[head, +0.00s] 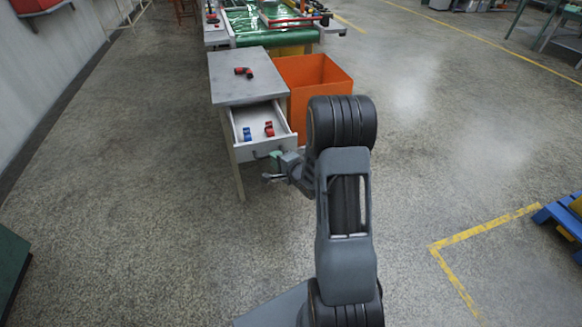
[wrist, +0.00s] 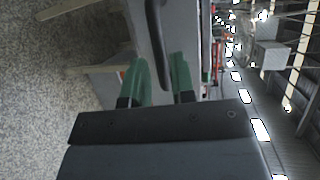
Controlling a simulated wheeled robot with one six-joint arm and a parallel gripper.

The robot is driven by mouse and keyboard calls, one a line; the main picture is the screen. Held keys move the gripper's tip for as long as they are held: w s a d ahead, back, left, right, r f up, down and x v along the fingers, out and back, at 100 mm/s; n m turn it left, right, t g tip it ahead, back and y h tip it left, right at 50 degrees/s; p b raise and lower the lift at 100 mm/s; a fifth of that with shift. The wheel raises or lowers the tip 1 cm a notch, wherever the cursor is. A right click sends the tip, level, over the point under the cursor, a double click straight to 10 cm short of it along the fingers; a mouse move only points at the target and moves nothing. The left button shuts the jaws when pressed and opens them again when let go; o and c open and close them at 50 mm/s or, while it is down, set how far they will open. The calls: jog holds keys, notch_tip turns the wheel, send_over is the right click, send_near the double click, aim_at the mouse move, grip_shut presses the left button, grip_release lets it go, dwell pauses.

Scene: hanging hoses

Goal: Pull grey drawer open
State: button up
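The grey drawer (head: 241,153) stands pulled partway out of a small grey-topped cabinet (head: 240,77). A blue piece (head: 247,133) and a red piece (head: 269,129) lie inside it. My gripper (head: 275,157) is at the drawer's front, by its handle, partly hidden by my wrist. In the wrist view my gripper's two green fingers (wrist: 161,76) stand apart on either side of the dark handle (wrist: 157,40). A narrow gap shows between the handle and the left finger. Contact with the right finger cannot be told.
An orange bin (head: 318,82) stands right of the cabinet. A green conveyor (head: 270,25) is behind. A blue pallet (head: 562,217) is at the far right. The floor left of the cabinet is clear.

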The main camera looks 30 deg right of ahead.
jog(key=p+v, duration=0.2)
jog(key=v, duration=0.8)
jog(key=shift+s, duration=0.2)
jog(key=shift+d+r, duration=0.1)
jog(key=shift+d, duration=0.05)
